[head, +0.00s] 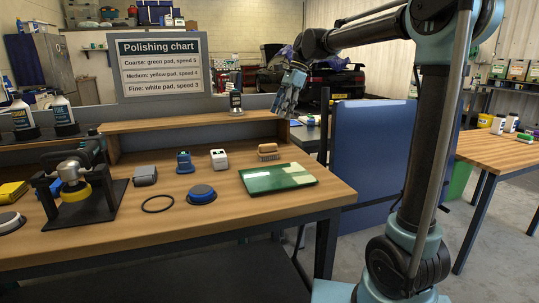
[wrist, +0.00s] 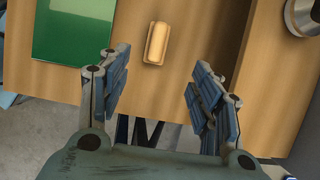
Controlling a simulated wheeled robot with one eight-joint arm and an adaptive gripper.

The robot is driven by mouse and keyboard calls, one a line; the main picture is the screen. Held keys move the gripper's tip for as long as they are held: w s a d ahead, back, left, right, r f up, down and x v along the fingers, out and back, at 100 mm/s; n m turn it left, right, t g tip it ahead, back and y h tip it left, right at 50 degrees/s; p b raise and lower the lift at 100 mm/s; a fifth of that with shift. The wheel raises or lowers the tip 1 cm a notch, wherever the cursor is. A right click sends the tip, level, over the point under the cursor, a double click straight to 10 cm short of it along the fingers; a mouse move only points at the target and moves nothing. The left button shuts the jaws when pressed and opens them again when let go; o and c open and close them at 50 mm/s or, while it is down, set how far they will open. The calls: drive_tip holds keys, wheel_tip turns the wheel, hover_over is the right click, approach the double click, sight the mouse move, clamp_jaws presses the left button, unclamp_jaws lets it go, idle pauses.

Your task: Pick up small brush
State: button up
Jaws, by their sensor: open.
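The small brush (head: 268,152) lies on the wooden workbench in the head view, just behind the green panel (head: 278,178). It has a brown back and paler bristles below. In the wrist view the brush (wrist: 156,42) shows as a short tan block beside the green panel (wrist: 74,30). My gripper (head: 289,92) is raised above the bench in the head view, above and right of the brush. In the wrist view my gripper (wrist: 158,78) has its fingers wide apart and empty, with the brush beyond the fingertips and roughly midway between them.
A polisher (head: 75,180) sits farther left.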

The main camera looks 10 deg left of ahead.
sight(269, 144)
drive_tip(key=x, duration=1.4)
drive_tip(key=shift+d+f, duration=0.1)
drive_tip(key=shift+f, duration=0.3)
drive_tip(key=c, duration=1.2)
